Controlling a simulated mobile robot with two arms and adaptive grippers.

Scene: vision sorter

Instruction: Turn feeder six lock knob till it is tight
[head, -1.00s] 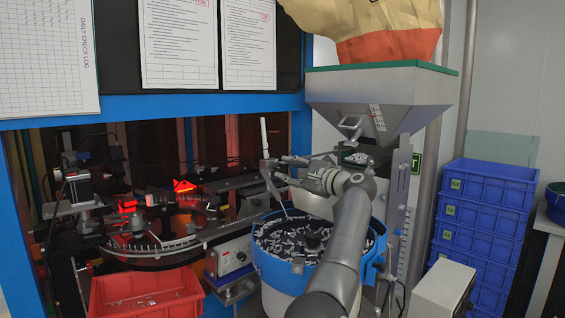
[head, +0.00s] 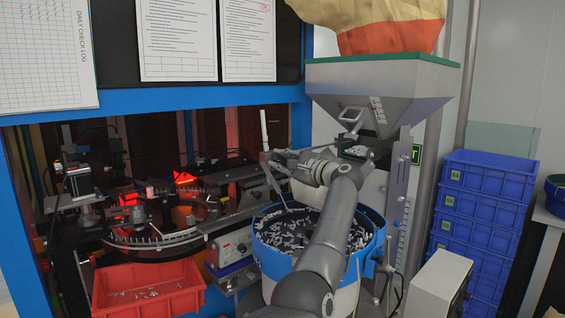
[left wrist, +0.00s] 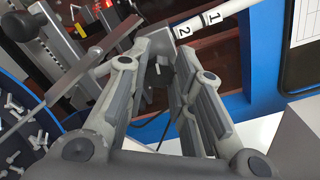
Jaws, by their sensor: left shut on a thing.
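My left gripper (head: 272,158) reaches over the feeder bowl to a post with a white rod (head: 264,130) standing up from it. In the left wrist view its two fingers (left wrist: 163,62) converge on a small dark part at their tips, which appears to be the lock knob (left wrist: 161,72); the fingers hide most of it. The white rod, with number labels 1 and 2 (left wrist: 197,25), passes just beyond the fingertips. The feeder bowl (head: 272,262) has a blue rim and holds many small grey parts. My right gripper is not in view.
A grey hopper (head: 370,88) hangs above and behind my arm. A red bin (head: 150,304) stands at lower left, beside the sorter's round track (head: 150,245). Blue crates (head: 480,215) are stacked at right. A grey control box (head: 438,285) is at lower right.

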